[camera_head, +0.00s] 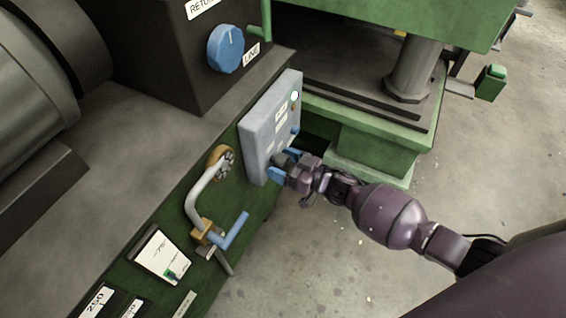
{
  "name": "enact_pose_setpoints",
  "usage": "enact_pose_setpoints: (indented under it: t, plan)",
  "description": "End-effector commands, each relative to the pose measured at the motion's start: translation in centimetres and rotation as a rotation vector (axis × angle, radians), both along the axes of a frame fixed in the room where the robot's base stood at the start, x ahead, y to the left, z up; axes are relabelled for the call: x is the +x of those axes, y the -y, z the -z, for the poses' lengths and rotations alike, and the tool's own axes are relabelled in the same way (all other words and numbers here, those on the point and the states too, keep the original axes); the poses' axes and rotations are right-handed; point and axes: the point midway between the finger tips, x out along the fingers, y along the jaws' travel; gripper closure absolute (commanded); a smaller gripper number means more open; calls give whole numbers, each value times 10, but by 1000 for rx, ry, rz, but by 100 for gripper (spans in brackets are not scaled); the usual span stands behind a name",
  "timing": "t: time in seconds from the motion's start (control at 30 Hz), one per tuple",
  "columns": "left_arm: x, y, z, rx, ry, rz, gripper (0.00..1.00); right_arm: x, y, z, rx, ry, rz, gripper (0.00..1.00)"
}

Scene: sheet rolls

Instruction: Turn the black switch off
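A light grey control box (262,135) is fixed to the green side of the machine, near the middle of the view. My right gripper (282,163) reaches it from the right, with its blue fingertips at the lower part of the box face. A small dark part, likely the black switch (280,159), shows between the fingertips and is mostly hidden by them. The fingertips stand apart around it; I cannot tell whether they press on it. The switch's position cannot be read. My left gripper is not in view.
A round light (295,96) sits high on the box face. A blue dial (226,48) is above on a dark housing. A bent pipe with a blue-handled valve (235,231) sticks out at lower left. A green press base (370,150) stands behind. The concrete floor (330,260) is clear.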

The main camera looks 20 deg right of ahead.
Motion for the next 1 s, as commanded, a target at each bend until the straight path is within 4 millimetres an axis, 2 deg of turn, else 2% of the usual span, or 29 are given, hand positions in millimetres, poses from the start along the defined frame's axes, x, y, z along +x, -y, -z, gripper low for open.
enact_pose_setpoints:
  t: [0.03,0.3,0.67,1.0]
  plan:
    - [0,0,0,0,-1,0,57,0,0,0,0,0,0,32]
    - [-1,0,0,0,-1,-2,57,0,0,0,0,0,0,71]
    - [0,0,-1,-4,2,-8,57,0,0,0,-53,43,0,71]
    - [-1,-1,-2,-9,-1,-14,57,1,1,-1,-256,201,1,71]
